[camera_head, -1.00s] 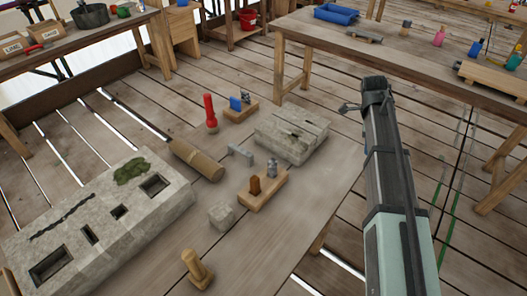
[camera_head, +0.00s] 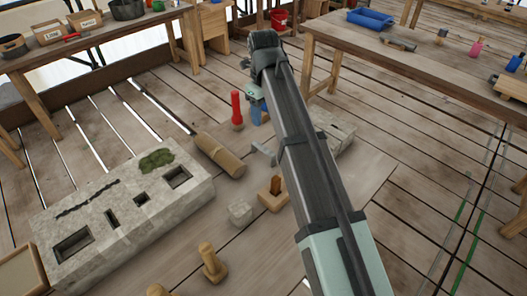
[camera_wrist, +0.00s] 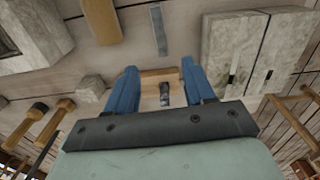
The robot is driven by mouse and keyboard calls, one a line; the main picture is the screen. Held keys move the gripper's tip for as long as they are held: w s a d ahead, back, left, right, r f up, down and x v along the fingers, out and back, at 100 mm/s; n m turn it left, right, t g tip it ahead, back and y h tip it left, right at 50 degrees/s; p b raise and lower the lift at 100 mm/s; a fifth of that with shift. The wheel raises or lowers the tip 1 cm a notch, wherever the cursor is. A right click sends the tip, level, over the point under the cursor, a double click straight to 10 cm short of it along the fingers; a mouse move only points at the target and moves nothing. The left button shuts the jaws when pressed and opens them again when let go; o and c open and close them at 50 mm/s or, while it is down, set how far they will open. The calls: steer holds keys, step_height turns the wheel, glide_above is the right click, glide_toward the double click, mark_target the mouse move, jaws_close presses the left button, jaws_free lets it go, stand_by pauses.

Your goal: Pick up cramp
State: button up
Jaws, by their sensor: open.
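The cramp (camera_head: 263,153) looks like a small grey metal bar with bent ends. It lies on the wooden table between the wooden roll and the slotted stone, partly hidden by my arm in the head view. In the wrist view the cramp (camera_wrist: 159,30) shows as a narrow grey strip beyond my fingertips. My gripper (camera_wrist: 158,67) has two blue fingers spread apart, with nothing held between them. A wooden block with a metal pin (camera_wrist: 164,92) shows in the gap, seemingly below the fingers. The cramp is apart from both fingers.
A large stone with sockets (camera_head: 125,210) lies left, with a wooden roll (camera_head: 219,155) near it. The slotted stone (camera_wrist: 255,45) is right of the cramp. A small stone cube (camera_head: 240,212), a wooden block (camera_head: 272,196) and a red bottle (camera_head: 237,110) stand nearby.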

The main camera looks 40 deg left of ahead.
glide_above(265, 149)
steer(key=f, duration=0.5)
steer(key=s+f, duration=0.1)
steer(key=f, duration=0.2)
steer(key=shift+a+f, duration=0.1)
steer(key=shift+a, duration=0.25)
steer(key=shift+w+d+f, duration=0.15)
steer(key=shift+f, duration=0.55)
steer(key=shift+w+d+f, duration=0.1)
steer(key=shift+w+f, duration=0.05)
steer(key=shift+f, duration=0.55)
steer(key=shift+w+d+f, duration=0.15)
steer(key=shift+f, duration=1.15)
steer(key=shift+c, duration=0.5)
jaws_close()
